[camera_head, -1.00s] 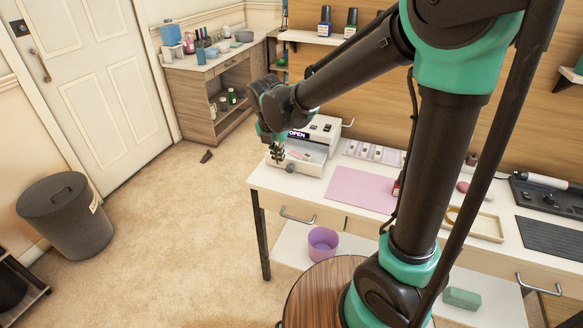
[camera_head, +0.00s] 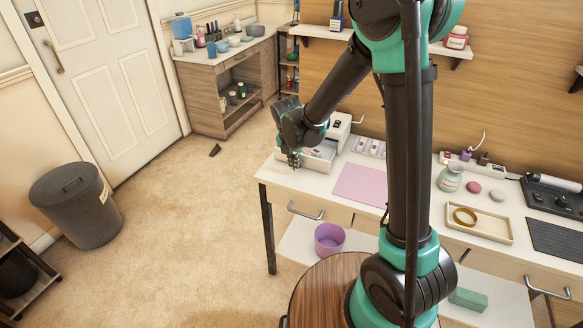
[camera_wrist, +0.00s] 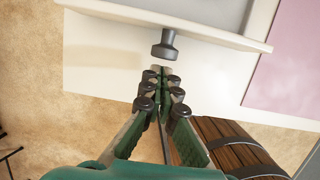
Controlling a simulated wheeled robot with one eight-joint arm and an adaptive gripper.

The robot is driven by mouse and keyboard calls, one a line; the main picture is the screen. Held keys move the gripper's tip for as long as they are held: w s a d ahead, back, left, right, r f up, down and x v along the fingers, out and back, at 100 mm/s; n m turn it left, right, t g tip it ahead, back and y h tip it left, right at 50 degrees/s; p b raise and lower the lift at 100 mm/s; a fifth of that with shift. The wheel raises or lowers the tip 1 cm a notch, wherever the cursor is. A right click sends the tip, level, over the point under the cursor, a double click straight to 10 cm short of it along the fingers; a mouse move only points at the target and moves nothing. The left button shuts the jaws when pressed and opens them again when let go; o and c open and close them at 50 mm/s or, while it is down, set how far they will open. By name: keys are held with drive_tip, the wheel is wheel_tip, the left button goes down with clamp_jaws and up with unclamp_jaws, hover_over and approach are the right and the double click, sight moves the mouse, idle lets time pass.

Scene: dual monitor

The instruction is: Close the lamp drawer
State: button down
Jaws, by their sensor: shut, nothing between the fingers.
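The white lamp unit (camera_head: 340,127) stands at the left end of the white table. Its drawer (camera_head: 322,153) sticks out of the front, open, with a pale grey inside. In the wrist view the drawer's front edge (camera_wrist: 215,35) carries a dark grey knob (camera_wrist: 163,47). My gripper (camera_head: 294,160) is at the drawer's front and hides the knob in the head view. In the wrist view my gripper (camera_wrist: 160,71) is shut and empty. Its fingertips point at the knob and lie just short of it; I cannot tell whether they touch.
A pink mat (camera_head: 361,186) lies right of the drawer. A tray (camera_head: 477,222) with a yellow ring and a jar (camera_head: 450,179) are farther right.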

drive_tip(key=shift+w+d, duration=0.1)
drive_tip(key=shift+w, duration=0.1)
drive_tip(key=w+d, duration=0.1)
drive_tip(key=w, duration=0.3)
drive_tip(key=w+d, duration=0.2)
drive_tip(key=w, duration=0.2)
drive_tip(key=w+d, duration=0.1)
drive_tip(key=w, duration=0.3)
drive_tip(key=shift+d, duration=0.15)
